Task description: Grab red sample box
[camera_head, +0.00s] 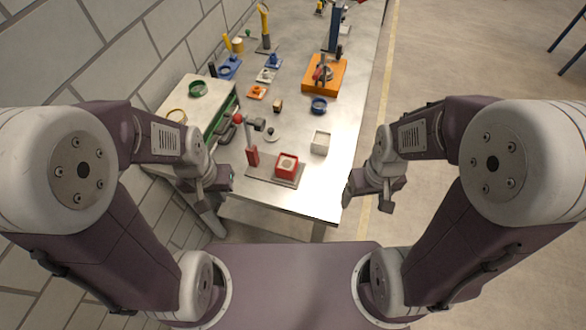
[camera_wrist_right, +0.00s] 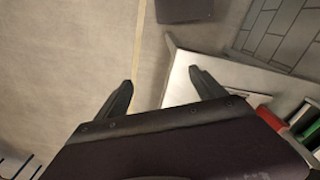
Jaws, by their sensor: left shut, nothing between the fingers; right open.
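The red sample box (camera_head: 287,165) is an open-topped red box with pale contents, standing on a grey plate (camera_head: 262,175) near the front edge of the workbench in the head view. A red object also shows at the right edge of the right wrist view (camera_wrist_right: 269,117); I cannot tell for sure that it is the box. My left gripper (camera_head: 226,186) is shut and empty, left of the box by the bench's front left corner. My right gripper (camera_head: 346,196) is open and empty, right of the box and beyond the bench's right edge. It also shows in the right wrist view (camera_wrist_right: 164,85).
A post with a red base (camera_head: 252,155) stands on the plate just left of the box. A green-sided cabinet (camera_head: 222,112) stands at left.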

